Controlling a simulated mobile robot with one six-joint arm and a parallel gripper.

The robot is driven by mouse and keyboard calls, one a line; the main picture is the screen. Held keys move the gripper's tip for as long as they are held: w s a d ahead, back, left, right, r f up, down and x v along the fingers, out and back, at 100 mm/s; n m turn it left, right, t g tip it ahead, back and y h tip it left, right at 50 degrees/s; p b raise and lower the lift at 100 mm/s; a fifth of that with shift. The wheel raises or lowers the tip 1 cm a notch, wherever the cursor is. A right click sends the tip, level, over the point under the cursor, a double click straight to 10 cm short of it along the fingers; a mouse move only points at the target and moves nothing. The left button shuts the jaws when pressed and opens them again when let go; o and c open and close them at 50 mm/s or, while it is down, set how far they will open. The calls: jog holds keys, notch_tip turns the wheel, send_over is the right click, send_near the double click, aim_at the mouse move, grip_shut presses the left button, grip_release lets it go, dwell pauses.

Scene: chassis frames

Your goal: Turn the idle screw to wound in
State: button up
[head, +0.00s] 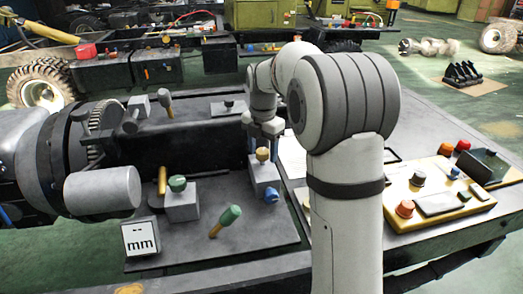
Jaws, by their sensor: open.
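My gripper (263,146) is open and points down over the chassis in the head view. Its fingers hang just above or around a yellow-orange knob (262,155), which stands on a small grey block (264,174). I cannot tell whether the fingers touch the knob. No label shows which part is the idle screw. A green knob (177,183) sits on another grey block to the left, and a green-tipped lever (229,216) leans on the plate nearer to me. A small blue knob (271,194) is just below the yellow-orange one.
A yellow panel (436,196) with several knobs lies at right. My own arm covers the middle right. The front of the dark plate (255,242) is mostly clear.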

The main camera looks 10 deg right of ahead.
jog(key=c, duration=0.9)
jog(key=shift+a, duration=0.15)
jog(key=shift+c, duration=0.5)
jog(key=shift+r, duration=0.1)
jog(key=shift+m+p, duration=0.4)
jog(key=shift+p, duration=0.05)
